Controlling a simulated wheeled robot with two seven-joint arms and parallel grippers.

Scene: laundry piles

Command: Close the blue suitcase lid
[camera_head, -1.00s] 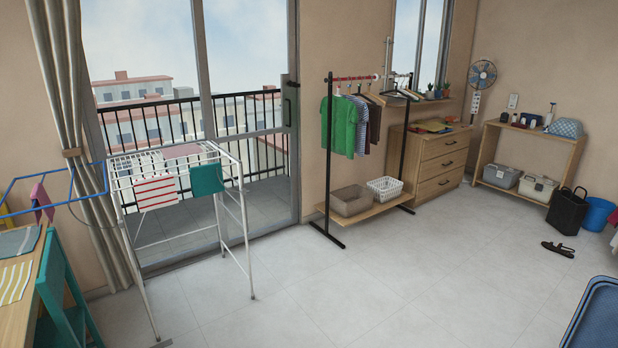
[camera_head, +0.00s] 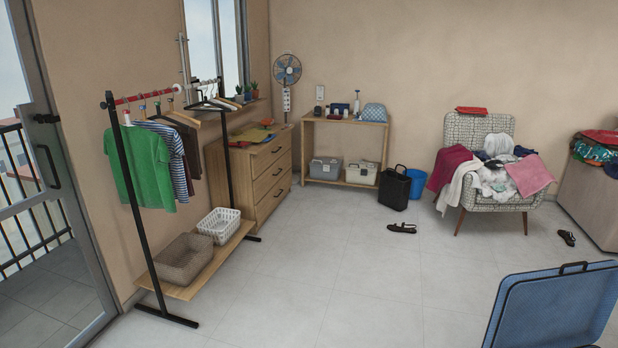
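The blue suitcase (camera_head: 548,307) is at the lower right of the head view, cut off by the bottom edge. A broad blue panel with a dark rim stands up at a tilt, with a black handle on its top edge; it looks like the raised lid. The rest of the suitcase is out of view. Neither of my grippers shows in the view.
A clothes rack (camera_head: 136,200) with hanging shirts stands at the left. An armchair (camera_head: 484,205) holds piled clothes.

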